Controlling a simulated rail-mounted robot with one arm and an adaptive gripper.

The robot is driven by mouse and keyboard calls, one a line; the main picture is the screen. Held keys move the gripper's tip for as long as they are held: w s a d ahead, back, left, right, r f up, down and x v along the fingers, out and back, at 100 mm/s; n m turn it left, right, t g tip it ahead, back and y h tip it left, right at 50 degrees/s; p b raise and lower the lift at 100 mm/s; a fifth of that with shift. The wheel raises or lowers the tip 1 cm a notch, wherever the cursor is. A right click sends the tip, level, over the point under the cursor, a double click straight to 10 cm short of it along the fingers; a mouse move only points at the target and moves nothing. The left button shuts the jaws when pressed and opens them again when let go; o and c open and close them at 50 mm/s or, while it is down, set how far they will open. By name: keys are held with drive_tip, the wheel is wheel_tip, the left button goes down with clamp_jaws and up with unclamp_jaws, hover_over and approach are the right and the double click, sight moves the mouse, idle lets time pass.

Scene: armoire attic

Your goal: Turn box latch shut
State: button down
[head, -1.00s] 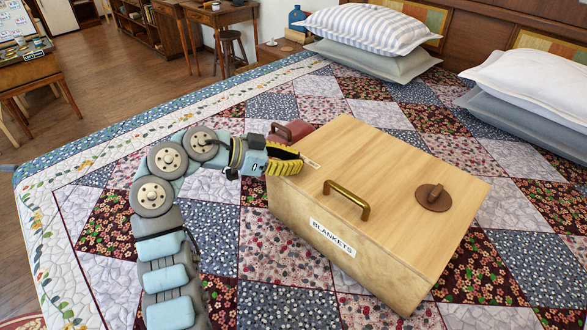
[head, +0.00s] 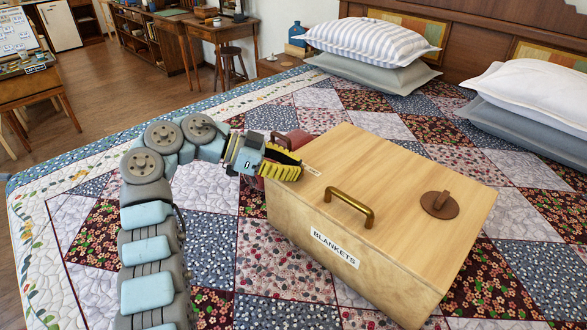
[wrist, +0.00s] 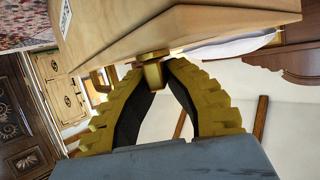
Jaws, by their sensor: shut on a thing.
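The wooden box (head: 385,185) labelled BLANKETS lies on the bed with its lid down. My gripper (head: 298,168) is at the box's left end, by the lid's edge. The wrist view shows my yellow fingers (wrist: 154,68) closed around a small brass latch (wrist: 152,76) on the box (wrist: 130,38). The latch's full shape and angle are partly hidden by the fingers; in the head view the gripper hides it. The lid carries a brass handle (head: 349,206) and a brown round fitting (head: 440,205) with a raised tab.
The bed's patchwork quilt (head: 215,235) surrounds the box. A dark red object (head: 292,140) lies close behind my gripper, partly hidden. Pillows (head: 375,35) lie at the headboard, with more pillows (head: 530,95) at the right.

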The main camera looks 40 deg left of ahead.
drive_tip(key=shift+f, duration=0.1)
idle(0.3)
drive_tip(key=c, duration=1.1)
unclamp_jaws()
drive_tip(key=shift+w+d, duration=0.1)
drive_tip(key=shift+v, duration=6.05)
